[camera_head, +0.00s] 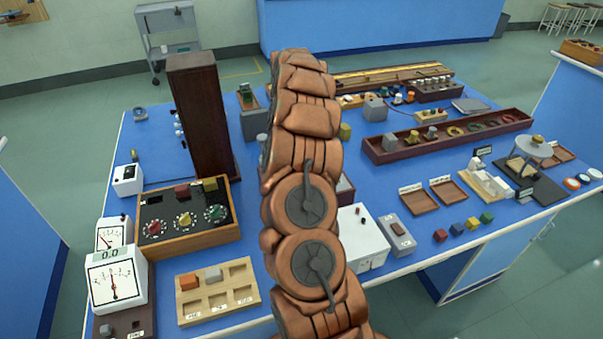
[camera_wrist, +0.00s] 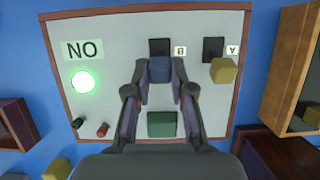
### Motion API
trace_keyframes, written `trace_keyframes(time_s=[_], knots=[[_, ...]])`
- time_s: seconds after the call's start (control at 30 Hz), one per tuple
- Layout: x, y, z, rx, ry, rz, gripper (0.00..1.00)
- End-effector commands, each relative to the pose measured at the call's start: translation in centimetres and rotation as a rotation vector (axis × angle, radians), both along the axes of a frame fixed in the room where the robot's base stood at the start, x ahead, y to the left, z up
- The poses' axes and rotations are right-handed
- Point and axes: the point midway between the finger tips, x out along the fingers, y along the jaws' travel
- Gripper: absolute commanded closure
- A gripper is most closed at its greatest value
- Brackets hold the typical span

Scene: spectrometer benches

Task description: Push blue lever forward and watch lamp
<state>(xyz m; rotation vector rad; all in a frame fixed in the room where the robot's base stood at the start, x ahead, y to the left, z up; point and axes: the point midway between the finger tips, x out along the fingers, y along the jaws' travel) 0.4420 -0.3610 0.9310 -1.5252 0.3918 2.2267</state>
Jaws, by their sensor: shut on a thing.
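In the wrist view, the blue lever (camera_wrist: 159,70) has a block-shaped knob below a dark slot and a small label. My gripper (camera_wrist: 160,78) has its two fingers on either side of this knob and is shut on it. The round lamp (camera_wrist: 83,82) on the left of the pale, wood-framed panel (camera_wrist: 110,28) glows bright green, under a sign reading "NO" (camera_wrist: 83,50). A green block (camera_wrist: 162,124) shows between the finger bases. In the head view, my arm hides my gripper; I cannot make out the panel there.
A wooden box (camera_wrist: 291,70) stands close right of the panel. A dark red box (camera_wrist: 14,125) is at its left. In the head view, a tall dark cabinet (camera_head: 200,115) and a dial box (camera_head: 150,250) stand left of my arm.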

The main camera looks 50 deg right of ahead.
Motion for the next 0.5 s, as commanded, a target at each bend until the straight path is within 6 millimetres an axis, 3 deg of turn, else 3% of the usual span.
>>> trace_keyframes(time_s=[0.5], knots=[[0.42, -0.19, -0.34, 0.043, 0.076, 0.000, 1.00]])
